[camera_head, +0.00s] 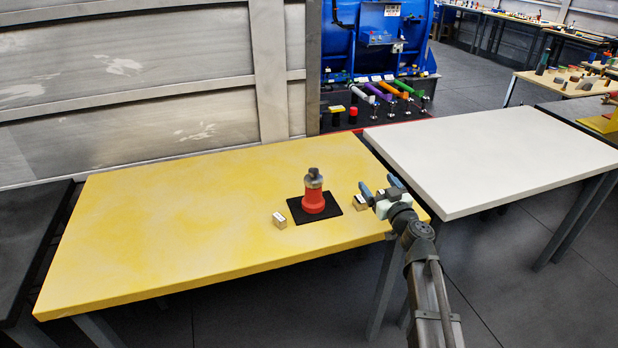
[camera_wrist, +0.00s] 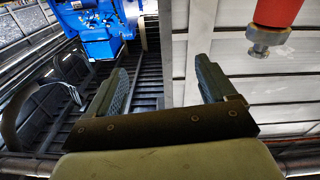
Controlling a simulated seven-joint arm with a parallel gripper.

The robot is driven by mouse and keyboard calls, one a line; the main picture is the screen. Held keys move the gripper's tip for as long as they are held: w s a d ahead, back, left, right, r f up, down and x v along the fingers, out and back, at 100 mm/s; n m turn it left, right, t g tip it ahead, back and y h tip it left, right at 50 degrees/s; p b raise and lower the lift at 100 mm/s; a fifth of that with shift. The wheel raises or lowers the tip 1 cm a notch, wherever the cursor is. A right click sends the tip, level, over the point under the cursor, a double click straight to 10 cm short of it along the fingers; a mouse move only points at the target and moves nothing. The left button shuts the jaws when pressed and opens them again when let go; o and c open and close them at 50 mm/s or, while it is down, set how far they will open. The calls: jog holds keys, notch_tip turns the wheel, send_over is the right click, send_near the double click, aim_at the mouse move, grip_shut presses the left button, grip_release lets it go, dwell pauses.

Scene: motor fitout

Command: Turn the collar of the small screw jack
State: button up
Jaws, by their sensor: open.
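The small screw jack (camera_head: 314,197) stands upright on a black mat (camera_head: 333,204) on the yellow table. It has a red body, a metal collar (camera_head: 313,180) near its top and a dark head above that. In the wrist view part of its red body (camera_wrist: 278,12) and its metal top (camera_wrist: 268,38) show at the upper right, cut off by the frame edge. My gripper (camera_head: 376,189) is to the right of the jack, near the table's right end, apart from it. In the wrist view its two fingers (camera_wrist: 165,82) are spread with nothing between them.
The yellow table (camera_head: 180,220) is clear on its left. A small labelled block (camera_head: 279,220) lies left of the mat, and another (camera_head: 360,202) lies right of it by my gripper. A bare white table (camera_head: 490,160) stands at right. Blue machinery (camera_head: 375,45) stands behind.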

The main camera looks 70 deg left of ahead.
jog(key=s+a+n+g+h, duration=0.1)
jog(key=s+a+n+g, duration=0.1)
jog(key=s+n+g, duration=0.3)
jog(key=g+h, duration=0.2)
jog(key=g, duration=0.3)
send_near(309, 175)
jog(key=x, duration=1)
jog(key=shift+a+f, duration=0.1)
jog(key=shift+f, duration=0.3)
jog(key=c, duration=1)
jog(key=shift+o, duration=0.2)
jog(key=shift+m+t+y, duration=0.5)
jog(key=shift+m+t, duration=0.1)
jog(key=shift+t, duration=0.5)
jog(key=shift+w+a+m+t+y, duration=0.15)
jog(key=shift+m+t+y, duration=0.15)
jog(key=shift+m+t, duration=0.45)
jog(key=shift+w+d+m+t+y, duration=0.15)
jog(key=shift+m+t+y, duration=0.25)
jog(key=shift+t, duration=0.65)
jog(key=shift+a, duration=0.1)
